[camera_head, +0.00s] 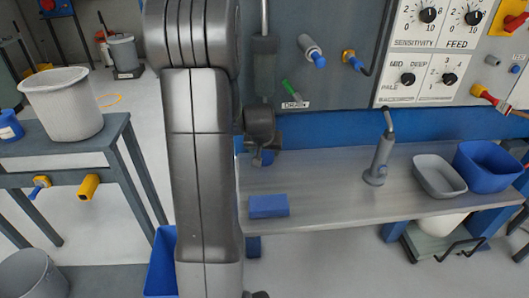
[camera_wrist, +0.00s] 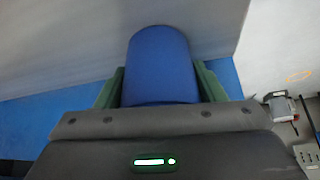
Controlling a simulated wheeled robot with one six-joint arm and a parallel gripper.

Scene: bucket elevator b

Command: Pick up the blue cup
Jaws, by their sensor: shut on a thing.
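The blue cup (camera_wrist: 160,62) fills the middle of the wrist view as a smooth, rounded blue shape. My gripper (camera_wrist: 160,88) is shut on it, with a green finger against each side. The cup's far end and opening are hidden from the wrist camera. In the head view my gripper (camera_head: 262,140) is mostly hidden behind my arm, in front of the panel near the left end of the metal bench. I cannot tell whether the cup touches the bench.
A left table (camera_head: 60,158) holds a large grey bucket (camera_head: 64,105) and a blue container (camera_head: 9,126). The bench middle is clear.

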